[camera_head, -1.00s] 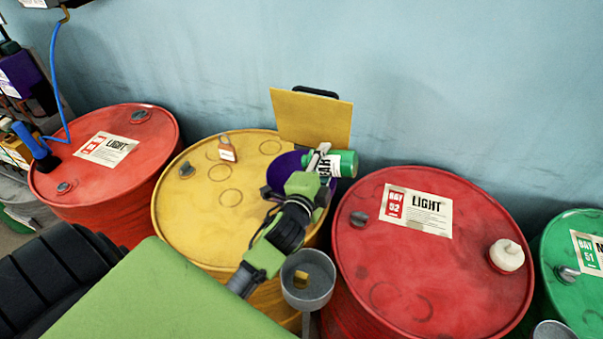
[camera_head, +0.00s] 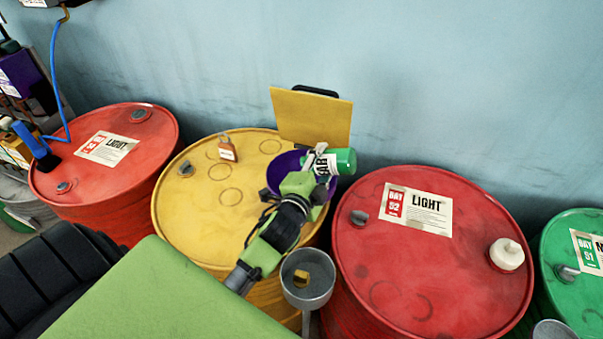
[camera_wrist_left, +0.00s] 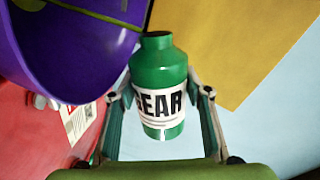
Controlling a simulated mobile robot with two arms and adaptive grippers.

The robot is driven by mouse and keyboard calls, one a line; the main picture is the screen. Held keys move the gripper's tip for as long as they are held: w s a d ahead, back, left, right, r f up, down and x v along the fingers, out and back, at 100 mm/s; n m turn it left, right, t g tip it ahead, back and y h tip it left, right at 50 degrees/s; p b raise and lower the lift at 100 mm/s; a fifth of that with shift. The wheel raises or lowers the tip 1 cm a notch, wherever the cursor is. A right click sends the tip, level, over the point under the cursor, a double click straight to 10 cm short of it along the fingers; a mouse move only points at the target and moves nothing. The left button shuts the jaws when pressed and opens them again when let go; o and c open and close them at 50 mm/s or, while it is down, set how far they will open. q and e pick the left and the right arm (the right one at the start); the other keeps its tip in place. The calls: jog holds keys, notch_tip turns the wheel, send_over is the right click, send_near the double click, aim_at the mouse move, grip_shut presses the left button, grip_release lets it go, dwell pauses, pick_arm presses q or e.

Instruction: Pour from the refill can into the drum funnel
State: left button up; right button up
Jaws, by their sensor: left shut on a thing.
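The refill can is a green bottle with a white GEAR label (camera_head: 345,161). My left gripper (camera_head: 320,160) is shut around its body and holds it lying nearly on its side above the purple drum funnel (camera_head: 286,162). The funnel sits on the yellow drum (camera_head: 205,205), partly hidden by my gripper and arm. Its yellow lid (camera_head: 312,118) stands open behind it. In the left wrist view the can (camera_wrist_left: 158,70) sits between both fingers, with its neck beside the rim of the purple funnel (camera_wrist_left: 75,45). No oil stream is visible. My right gripper is not in view.
Red drums stand left (camera_head: 110,170) and right (camera_head: 440,270) of the yellow drum, with a green drum (camera_head: 580,255) further right. A grey funnel (camera_head: 307,292) stands in front. A padlock (camera_head: 228,152) is on the yellow drum. The wall is close behind.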

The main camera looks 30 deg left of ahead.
pick_arm(q)
jog(key=shift+a+f, duration=0.1)
jog(key=shift+a+r+n+p, duration=0.15)
jog(key=shift+r+n+p, duration=0.15)
jog(key=shift+n, duration=0.3)
jog(key=shift+a+f, duration=0.1)
jog(key=shift+s+n+h, duration=0.1)
jog(key=shift+n+h, duration=0.2)
jog(key=shift+n, duration=0.1)
